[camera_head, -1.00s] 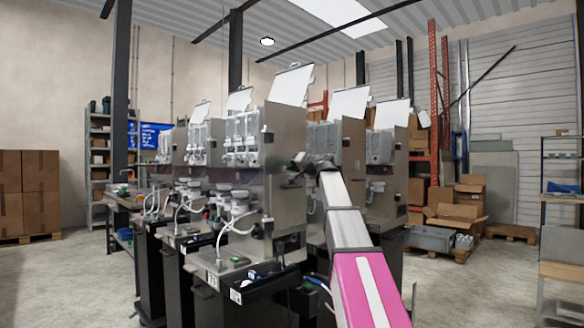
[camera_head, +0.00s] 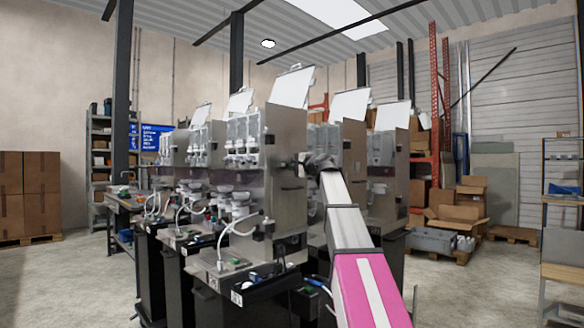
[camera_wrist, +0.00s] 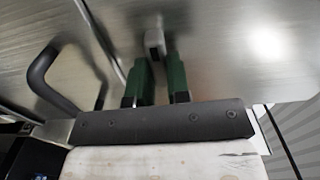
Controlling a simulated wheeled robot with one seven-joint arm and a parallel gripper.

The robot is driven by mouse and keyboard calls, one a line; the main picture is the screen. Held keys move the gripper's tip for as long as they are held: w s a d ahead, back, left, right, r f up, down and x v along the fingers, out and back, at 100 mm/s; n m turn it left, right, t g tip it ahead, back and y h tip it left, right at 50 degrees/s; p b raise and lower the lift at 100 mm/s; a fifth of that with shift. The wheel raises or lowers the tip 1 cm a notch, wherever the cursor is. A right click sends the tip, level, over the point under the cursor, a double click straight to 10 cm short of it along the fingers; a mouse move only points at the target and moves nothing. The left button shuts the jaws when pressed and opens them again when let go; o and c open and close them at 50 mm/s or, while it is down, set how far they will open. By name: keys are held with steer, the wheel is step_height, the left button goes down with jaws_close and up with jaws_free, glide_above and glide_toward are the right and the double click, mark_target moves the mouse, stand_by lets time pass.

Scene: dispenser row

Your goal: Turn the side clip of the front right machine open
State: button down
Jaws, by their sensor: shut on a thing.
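The front right machine (camera_head: 287,150) stands nearest, its bare metal side panel facing right. In the wrist view its brushed metal panel (camera_wrist: 225,45) fills the top. The small grey side clip (camera_wrist: 154,40) sits against the panel, by a seam. My gripper (camera_wrist: 159,62) has its two green fingers on either side of the clip, shut on it. In the head view my gripper (camera_head: 303,161) reaches the upper side of the machine from the right; the clip itself is too small and covered to make out there.
A dark curved handle (camera_wrist: 48,80) sticks out of the panel left of my fingers. Other machines stand close on both sides of my arm. Open cardboard boxes (camera_head: 459,218) and a grey bin (camera_head: 432,240) lie at the right.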

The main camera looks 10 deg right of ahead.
stand_by(0.6)
steer(key=c, duration=1.1)
jaws_free()
steer(key=shift+s, duration=0.1)
steer(key=v, duration=1)
steer(key=shift+s+d, duration=0.25)
